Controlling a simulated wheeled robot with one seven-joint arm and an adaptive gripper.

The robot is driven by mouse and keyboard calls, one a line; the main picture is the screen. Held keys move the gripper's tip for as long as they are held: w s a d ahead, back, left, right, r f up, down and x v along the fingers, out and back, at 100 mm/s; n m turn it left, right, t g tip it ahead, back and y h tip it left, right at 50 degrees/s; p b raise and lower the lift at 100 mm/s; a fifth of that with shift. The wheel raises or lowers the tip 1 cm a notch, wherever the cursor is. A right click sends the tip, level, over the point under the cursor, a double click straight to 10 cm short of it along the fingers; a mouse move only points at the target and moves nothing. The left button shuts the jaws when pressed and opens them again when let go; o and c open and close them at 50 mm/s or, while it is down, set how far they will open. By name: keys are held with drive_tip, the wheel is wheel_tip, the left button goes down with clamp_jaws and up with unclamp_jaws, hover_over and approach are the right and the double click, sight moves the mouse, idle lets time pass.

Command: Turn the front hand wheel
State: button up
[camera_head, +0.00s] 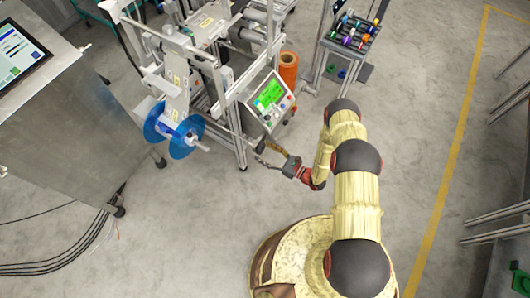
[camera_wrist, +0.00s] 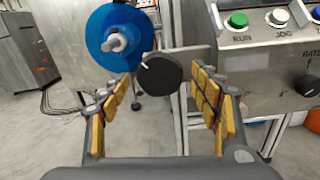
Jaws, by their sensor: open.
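The front hand wheel (camera_wrist: 160,76) is a dark round disc with a short white mark, on a grey plate of the machine in the wrist view. My gripper (camera_wrist: 162,92) is open, with one yellow-padded finger to the left of the wheel and one to the right. The wheel shows in the gap between the fingertips, and I see no finger touching it. How deep the wheel lies between the fingers is hard to tell. In the head view my gripper (camera_head: 268,156) is low at the machine's front right corner, where the wheel cannot be made out clearly.
A control box (camera_head: 268,101) with a green screen and buttons is just above my gripper. A blue film reel (camera_head: 174,130) is to the left. An orange roll (camera_head: 288,69) and a rack of colourful spools (camera_head: 353,32) stand behind. The floor around my base is clear.

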drive_tip(key=shift+a, duration=0.1)
drive_tip(key=shift+c, duration=0.9)
drive_tip(key=c, duration=1)
drive_tip(key=shift+n, duration=0.3)
drive_tip(key=n, duration=0.6)
drive_tip(key=shift+w+b, duration=0.15)
drive_tip(key=shift+b, duration=0.25)
drive_tip(key=n, duration=0.6)
drive_tip(key=shift+n+b, duration=0.3)
drive_tip(key=shift+n, duration=0.1)
